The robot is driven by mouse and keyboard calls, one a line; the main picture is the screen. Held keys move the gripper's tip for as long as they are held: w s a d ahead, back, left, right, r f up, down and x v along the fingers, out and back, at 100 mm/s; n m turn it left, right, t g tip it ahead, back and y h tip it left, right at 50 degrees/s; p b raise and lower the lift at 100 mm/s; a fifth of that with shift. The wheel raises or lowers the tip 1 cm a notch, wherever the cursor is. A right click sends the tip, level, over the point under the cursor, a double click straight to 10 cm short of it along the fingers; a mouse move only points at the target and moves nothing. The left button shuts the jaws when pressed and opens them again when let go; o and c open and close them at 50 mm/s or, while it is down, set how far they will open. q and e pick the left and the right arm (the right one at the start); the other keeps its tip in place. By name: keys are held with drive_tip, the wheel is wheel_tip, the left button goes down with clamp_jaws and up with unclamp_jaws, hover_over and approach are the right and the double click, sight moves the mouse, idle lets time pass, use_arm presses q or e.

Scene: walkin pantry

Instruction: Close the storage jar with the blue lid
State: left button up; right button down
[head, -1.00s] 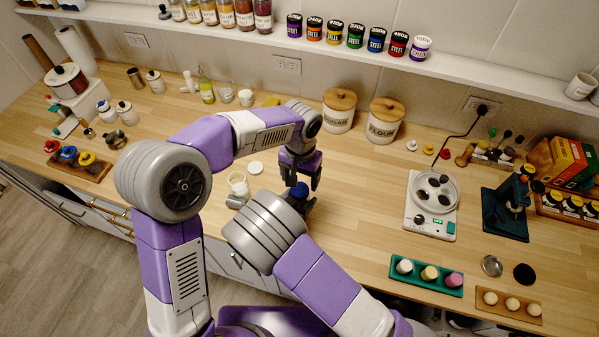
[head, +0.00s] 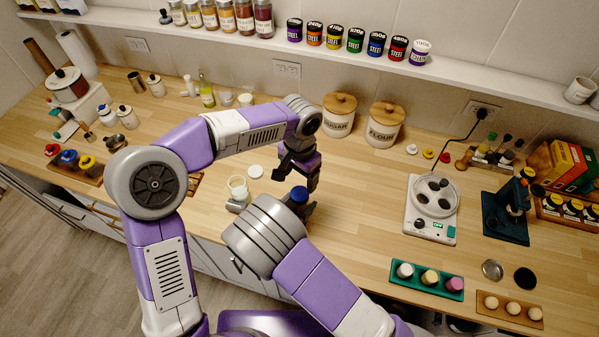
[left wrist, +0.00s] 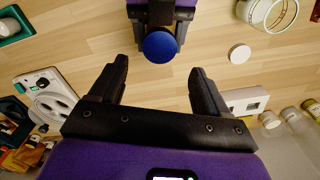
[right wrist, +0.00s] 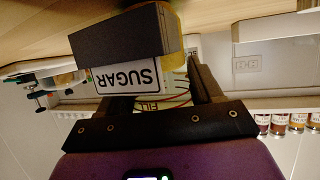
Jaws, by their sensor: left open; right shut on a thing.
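The blue lid (head: 299,193) sits at my right gripper (head: 298,206), which is mostly hidden behind its own wrist. The left wrist view shows the lid (left wrist: 160,46) as a round blue disc from above, against the right gripper. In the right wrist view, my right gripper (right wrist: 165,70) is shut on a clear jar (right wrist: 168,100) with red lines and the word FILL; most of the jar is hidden. I cannot tell whether the lid is seated. My left gripper (head: 300,176) is open and empty above the lid; its fingers (left wrist: 155,85) are apart and do not touch it.
An open glass jar (head: 238,187) and a white lid (head: 255,171) stand left of the grippers. Sugar (head: 340,117) and flour (head: 385,124) canisters stand behind. A scale (head: 431,210) is at right. Counter between the grippers and scale is clear.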

sight(300, 193)
use_arm(q)
wheel_tip(300, 193, down, 7)
drive_tip(key=shift+f, duration=0.1)
idle(0.3)
drive_tip(key=c, duration=1.1)
drive_tip(key=o, duration=1.3)
wheel_tip(300, 193, up, 12)
drive_tip(key=shift+r, duration=0.1)
